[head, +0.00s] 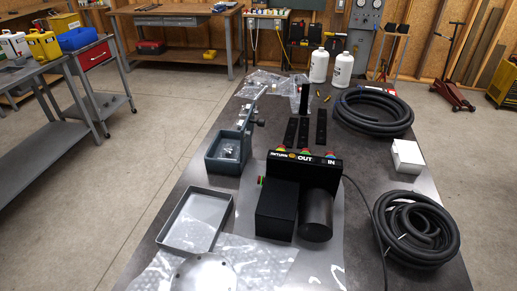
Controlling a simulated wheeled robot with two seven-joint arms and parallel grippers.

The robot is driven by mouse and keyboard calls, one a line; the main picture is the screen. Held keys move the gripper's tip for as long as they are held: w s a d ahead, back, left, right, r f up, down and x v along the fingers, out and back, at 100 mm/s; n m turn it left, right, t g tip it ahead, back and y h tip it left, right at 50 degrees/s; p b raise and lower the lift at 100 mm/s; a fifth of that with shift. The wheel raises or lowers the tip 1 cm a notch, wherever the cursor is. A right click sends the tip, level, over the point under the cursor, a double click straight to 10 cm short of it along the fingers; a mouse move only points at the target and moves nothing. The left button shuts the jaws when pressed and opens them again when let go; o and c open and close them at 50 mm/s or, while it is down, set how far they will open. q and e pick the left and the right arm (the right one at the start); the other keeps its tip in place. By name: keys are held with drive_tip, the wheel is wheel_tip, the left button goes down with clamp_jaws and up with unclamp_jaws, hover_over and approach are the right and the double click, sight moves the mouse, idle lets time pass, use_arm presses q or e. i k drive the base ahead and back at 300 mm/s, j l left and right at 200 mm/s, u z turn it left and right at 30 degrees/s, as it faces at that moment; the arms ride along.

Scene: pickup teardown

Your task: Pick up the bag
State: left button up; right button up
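Clear plastic bags lie in several places on the dark table, and I cannot tell which one the task means. One flat clear bag (263,80) with small items in it lies at the far left end of the table. Another crumpled clear bag (297,90) stands beside it, near a black upright post. A wide clear plastic sheet or bag (262,258) lies at the near end, in front of the black pump unit. Neither of my grippers is in view.
The table (405,185) holds a black pump unit (277,208), a grey tray (197,220), a grey bin with a vise-like fixture (228,150), coiled black hoses (417,228), a white box (407,156) and white bottles (341,70). The floor (150,150) to the left is clear.

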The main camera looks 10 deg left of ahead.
sight(229, 151)
drive_tip(key=j+z, duration=0.45)
drive_tip(key=j, duration=0.25)
drive_tip(key=j+z, duration=0.4)
drive_tip(key=j, duration=0.25)
